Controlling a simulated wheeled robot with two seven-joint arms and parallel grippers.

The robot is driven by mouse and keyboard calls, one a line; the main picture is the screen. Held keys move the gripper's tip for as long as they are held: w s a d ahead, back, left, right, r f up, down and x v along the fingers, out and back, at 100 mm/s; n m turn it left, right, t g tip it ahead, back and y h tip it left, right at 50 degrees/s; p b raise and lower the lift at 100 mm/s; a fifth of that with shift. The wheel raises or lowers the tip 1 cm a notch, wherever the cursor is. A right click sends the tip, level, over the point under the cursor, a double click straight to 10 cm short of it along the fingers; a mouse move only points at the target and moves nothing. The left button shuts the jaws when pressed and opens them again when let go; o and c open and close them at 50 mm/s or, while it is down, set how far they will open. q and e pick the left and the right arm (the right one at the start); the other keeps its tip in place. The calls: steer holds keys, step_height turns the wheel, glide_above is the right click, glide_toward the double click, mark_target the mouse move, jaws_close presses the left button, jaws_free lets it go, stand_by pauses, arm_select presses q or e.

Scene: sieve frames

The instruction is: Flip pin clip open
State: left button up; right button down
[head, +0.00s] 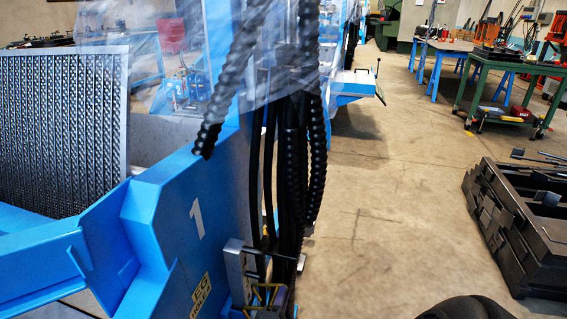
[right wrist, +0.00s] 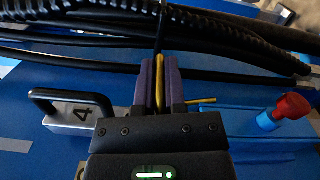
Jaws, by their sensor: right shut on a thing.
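The yellow pin clip (right wrist: 160,72) stands between the purple fingers of my right gripper (right wrist: 160,68) in the right wrist view. The fingers are shut on it, one on each side, and hide part of it. A thin yellow rod end (right wrist: 201,101) sticks out to the right of the fingers. In the head view, yellow bent wire (head: 263,294) shows at the bottom, beside a grey metal bracket on the blue machine; I cannot tell the clip's exact angle there. My left gripper is not in view.
A black handle (right wrist: 72,97) on a block marked 4 stands left of the fingers. A red-and-blue knob (right wrist: 287,108) is at right. Black hoses (head: 288,150) hang close above the work spot. The blue machine (head: 170,230) holds a sieve frame (head: 65,130).

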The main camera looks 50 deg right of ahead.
steer(key=shift+r, duration=0.1)
steer(key=c, duration=0.7)
jaws_free()
steer(key=p+v, duration=0.1)
steer(key=v, duration=0.9)
